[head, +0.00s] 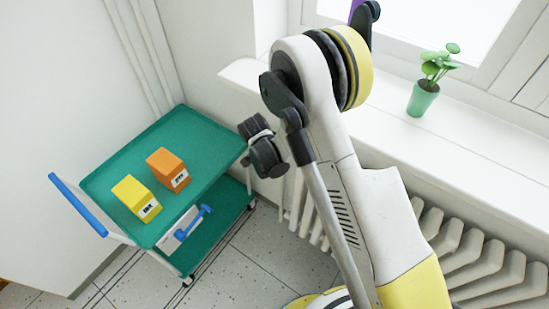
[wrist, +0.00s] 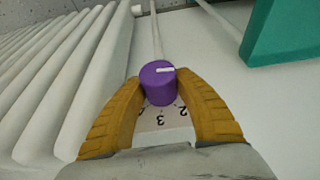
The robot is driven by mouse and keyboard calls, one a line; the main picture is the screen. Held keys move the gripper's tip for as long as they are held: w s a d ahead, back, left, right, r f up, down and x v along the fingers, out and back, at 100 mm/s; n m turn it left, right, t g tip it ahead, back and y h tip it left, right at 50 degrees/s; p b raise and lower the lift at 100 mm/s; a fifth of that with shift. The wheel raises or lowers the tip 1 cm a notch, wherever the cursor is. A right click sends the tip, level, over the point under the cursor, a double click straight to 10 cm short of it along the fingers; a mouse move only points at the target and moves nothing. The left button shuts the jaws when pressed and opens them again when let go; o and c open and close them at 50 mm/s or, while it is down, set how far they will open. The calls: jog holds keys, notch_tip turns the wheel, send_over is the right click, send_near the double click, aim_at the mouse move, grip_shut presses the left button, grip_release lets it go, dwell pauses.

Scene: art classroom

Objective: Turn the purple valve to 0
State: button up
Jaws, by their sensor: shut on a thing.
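The purple valve (wrist: 158,84) is a round knob with a short white mark on its top, right of its middle. My gripper (wrist: 161,80) has its two yellow-brown fingers shut on the valve, one on each side. A white scale (wrist: 165,124) shows below the knob, with a 3 near the middle and a 2 to its right. Another figure on the left is partly hidden by the knob and finger. The 0 is not visible. In the head view, the valve and fingertips cannot be made out, and my arm covers the middle.
White radiator ribs (wrist: 45,75) stand close on the left in the wrist view. A green trolley (head: 112,169) holds a yellow box (head: 133,196) and an orange box (head: 167,168). A potted plant (head: 423,98) stands on the white windowsill (head: 475,150).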

jog(key=g+h, duration=0.2)
jog(key=h, duration=0.1)
jog(key=shift+a+n, duration=0.1)
jog(key=shift+n, duration=0.3)
jog(key=shift+n+g+h, duration=0.4)
jog(key=shift+g+h, duration=0.5)
jog(key=shift+h, duration=0.5)
jog(key=o, duration=1.2)
jog(key=v, duration=1.2)
jog(key=shift+w+f, duration=0.1)
jog(key=shift+f, duration=0.1)
